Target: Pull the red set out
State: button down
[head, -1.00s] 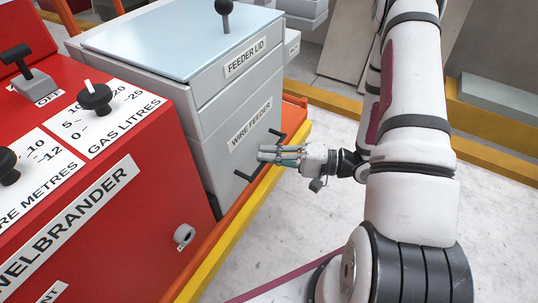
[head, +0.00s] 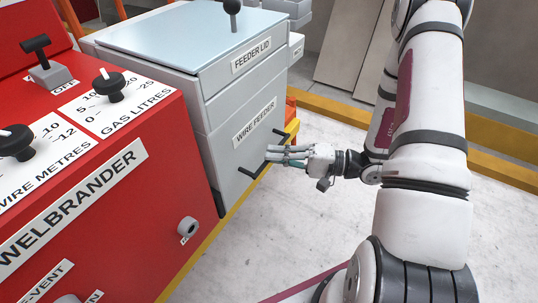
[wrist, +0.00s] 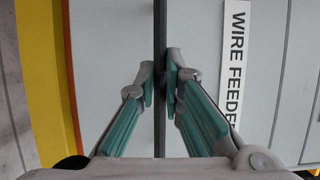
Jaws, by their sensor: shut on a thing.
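The red set (head: 140,205), labelled WELBRANDER, stands at the left of the head view with knobs and a lever on top. A grey wire feeder (head: 230,110) stands against its far side. A black bar handle (head: 254,172) is on the feeder's front face; its middle is hidden by my fingers. My gripper (head: 271,155) is shut on this handle. In the wrist view the handle (wrist: 160,20) runs straight up between the teal finger pads, and the gripper (wrist: 161,85) closes on it from both sides.
A yellow edge strip (head: 235,208) runs along the foot of the set. Pale floor (head: 235,255) to its right is clear. A yellow rail (head: 505,170) and leaning boards (head: 350,55) stand behind my arm.

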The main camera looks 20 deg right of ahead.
jog(key=shift+s+d+f, duration=0.15)
jog(key=shift+s+d, duration=0.2)
jog(key=shift+s, duration=0.05)
jog(key=c, duration=1.7)
grip_release()
jog(key=v, duration=1.2)
jog(key=shift+a, duration=0.1)
